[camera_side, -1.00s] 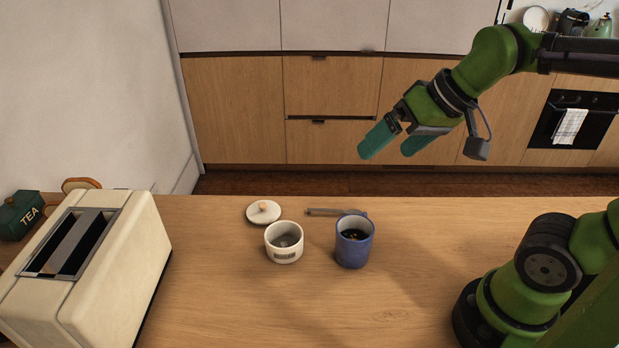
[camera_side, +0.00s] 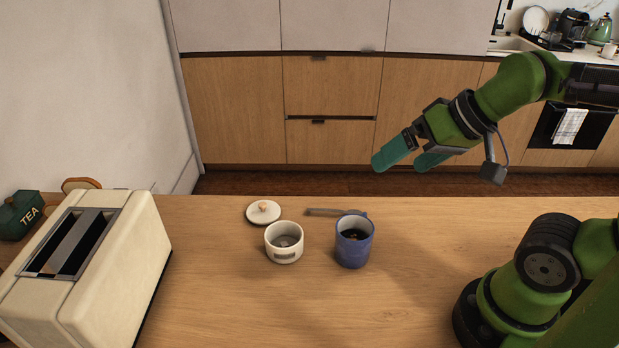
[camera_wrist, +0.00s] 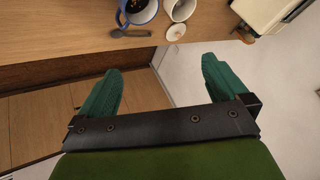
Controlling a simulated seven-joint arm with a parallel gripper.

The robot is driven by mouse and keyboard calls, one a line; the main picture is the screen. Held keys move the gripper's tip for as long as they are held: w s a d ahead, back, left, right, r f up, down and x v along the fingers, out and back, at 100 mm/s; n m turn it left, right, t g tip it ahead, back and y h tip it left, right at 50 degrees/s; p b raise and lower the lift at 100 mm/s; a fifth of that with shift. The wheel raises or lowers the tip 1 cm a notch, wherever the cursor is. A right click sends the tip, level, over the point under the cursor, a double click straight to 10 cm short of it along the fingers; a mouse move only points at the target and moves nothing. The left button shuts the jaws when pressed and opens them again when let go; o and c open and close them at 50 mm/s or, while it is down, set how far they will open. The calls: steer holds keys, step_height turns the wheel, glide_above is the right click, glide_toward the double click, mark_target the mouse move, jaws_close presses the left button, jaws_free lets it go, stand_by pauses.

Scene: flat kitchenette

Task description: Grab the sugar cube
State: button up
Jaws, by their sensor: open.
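The sugar cube cannot be made out in either view. A small white labelled pot (camera_side: 284,256) stands open on the counter; its inside looks greyish and I cannot tell what lies in it. Its white lid (camera_side: 263,213) lies behind it on the counter. The pot (camera_wrist: 181,8) and lid (camera_wrist: 176,32) also show at the top of the wrist view. My gripper (camera_side: 403,160) is open and empty, raised above and beyond the counter's back edge. Its two green fingers (camera_wrist: 158,85) are spread apart in the wrist view, well away from the pot.
A blue mug (camera_side: 353,251) with dark liquid stands right of the pot. A spoon-like utensil (camera_side: 325,212) lies behind it. A cream toaster (camera_side: 120,250) and a green tea tin (camera_side: 20,216) stand at the left. The counter's front middle (camera_side: 270,310) is clear.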

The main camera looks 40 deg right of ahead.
steer(key=c, duration=1.3)
steer(key=shift+f, duration=0.1)
steer(key=m+g+h, duration=0.2)
steer(key=m+g, duration=0.5)
steer(key=m, duration=2.9)
glide_above(285, 244)
step_height(285, 244, down, 7)
step_height(285, 244, down, 16)
steer(key=shift+f, duration=0.2)
